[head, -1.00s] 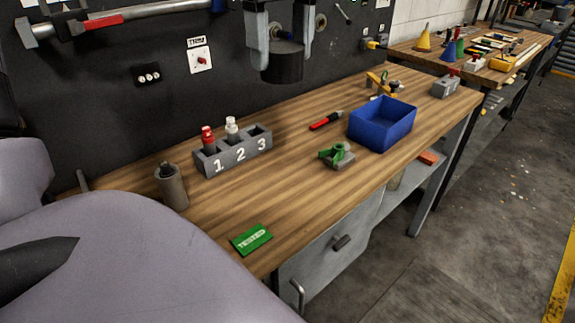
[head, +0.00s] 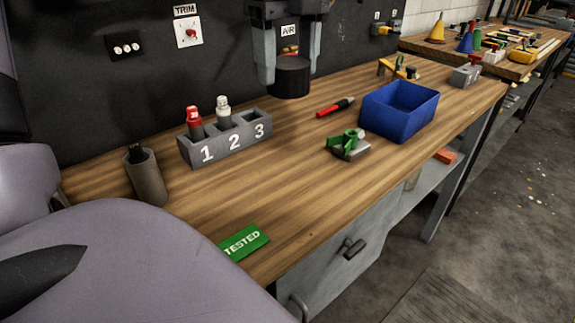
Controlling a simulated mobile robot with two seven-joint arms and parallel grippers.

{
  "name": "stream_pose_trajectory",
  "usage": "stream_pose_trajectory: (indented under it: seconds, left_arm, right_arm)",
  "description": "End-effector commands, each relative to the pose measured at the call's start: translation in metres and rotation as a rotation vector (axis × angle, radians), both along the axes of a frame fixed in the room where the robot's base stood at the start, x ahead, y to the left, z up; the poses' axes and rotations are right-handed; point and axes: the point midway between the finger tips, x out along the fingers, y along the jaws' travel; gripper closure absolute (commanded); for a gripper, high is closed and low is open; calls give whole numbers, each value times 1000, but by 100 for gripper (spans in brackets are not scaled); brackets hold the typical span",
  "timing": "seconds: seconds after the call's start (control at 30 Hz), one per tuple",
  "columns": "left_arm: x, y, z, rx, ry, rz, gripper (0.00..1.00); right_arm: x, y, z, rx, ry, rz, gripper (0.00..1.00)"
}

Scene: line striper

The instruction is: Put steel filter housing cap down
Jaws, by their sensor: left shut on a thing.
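My left gripper (head: 291,68) hangs in from the top edge with its fingers pointing down. It is shut on a dark, short cylinder, which I take to be the steel filter housing cap (head: 291,80). The cap is level, with a finger on either side. It shows in front of the back of the wooden bench (head: 300,165) and the dark wall panel. I cannot tell whether its underside touches the bench. My right gripper is not in view.
A grey numbered holder (head: 226,142) with red-topped and white-topped bottles, a grey-brown canister (head: 146,176), a green TESTED card (head: 243,243), a red pen-like tool (head: 335,107), a green-and-grey fixture (head: 348,145) and a blue bin (head: 399,112) stand on the bench. The bench middle is clear.

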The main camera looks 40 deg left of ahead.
Motion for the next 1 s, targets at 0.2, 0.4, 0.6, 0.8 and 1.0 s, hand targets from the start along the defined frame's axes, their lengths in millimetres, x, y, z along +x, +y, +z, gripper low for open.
stream_pose_trajectory:
  seconds: [0.2, 0.4, 0.6, 0.8, 1.0]
  left_arm:
    - [-1, 0, -59, -3, 8, -2, 80]
    - [-2, 0, -111, -2, 7, -1, 80]
    - [-1, 0, -141, -2, 3, -1, 80]
    - [-1, 0, -162, -1, 5, 0, 80]
    - [-1, 0, -187, -1, 4, 1, 80]
  right_arm:
    - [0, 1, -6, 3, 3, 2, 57]
    - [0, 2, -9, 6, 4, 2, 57]
    - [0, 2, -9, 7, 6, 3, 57]
    - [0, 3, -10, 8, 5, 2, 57]
    - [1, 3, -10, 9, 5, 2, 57]
